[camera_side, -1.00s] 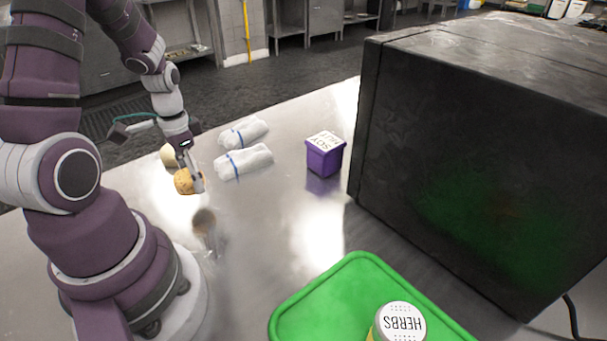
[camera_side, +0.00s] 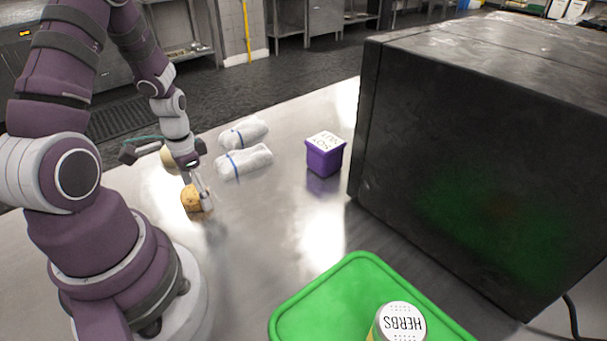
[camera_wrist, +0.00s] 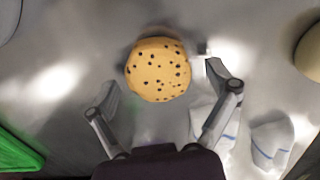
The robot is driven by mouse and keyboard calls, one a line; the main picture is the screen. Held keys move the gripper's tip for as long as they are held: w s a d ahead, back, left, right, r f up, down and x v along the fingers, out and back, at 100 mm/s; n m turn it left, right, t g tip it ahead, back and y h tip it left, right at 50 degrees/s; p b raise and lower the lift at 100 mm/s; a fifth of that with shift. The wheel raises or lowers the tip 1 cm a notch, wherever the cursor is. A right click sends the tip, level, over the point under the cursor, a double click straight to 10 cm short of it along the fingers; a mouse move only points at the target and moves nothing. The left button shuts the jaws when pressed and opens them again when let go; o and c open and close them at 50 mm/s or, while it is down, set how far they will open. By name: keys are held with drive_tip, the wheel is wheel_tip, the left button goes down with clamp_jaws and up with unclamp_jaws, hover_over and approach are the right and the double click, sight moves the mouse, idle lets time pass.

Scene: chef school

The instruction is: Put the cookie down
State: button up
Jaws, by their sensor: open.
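The cookie (camera_side: 191,199) is round and tan with dark chips. It is at the fingertips of my gripper (camera_side: 203,198) in the side view, low over the steel table. In the wrist view the cookie (camera_wrist: 158,69) lies flat just beyond the two fingers. My gripper (camera_wrist: 160,95) is open there, its fingers spread wide, with a visible gap on each side of the cookie. The cookie looks to be resting on the table, free of the fingers.
Two white rolled cloths with blue bands (camera_side: 243,160) lie right of my gripper. A purple box (camera_side: 325,155) stands beyond them. A pale round item (camera_side: 169,157) sits behind. A green tray (camera_side: 290,306) with a herbs jar (camera_side: 400,322) is at front; a large dark box (camera_side: 470,160) is at right.

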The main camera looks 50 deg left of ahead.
drive_tip(key=shift+r, duration=0.1)
wheel_tip(320, 180, up, 12)
drive_tip(key=w+d+r+t, duration=0.1)
drive_tip(key=d+r+t, duration=0.4)
drive_tip(key=d, duration=1)
wheel_tip(320, 180, up, 4)
drive_tip(key=shift+w+f+t, duration=0.15)
drive_tip(key=shift+f+t, duration=0.05)
drive_tip(key=shift+t, duration=0.1)
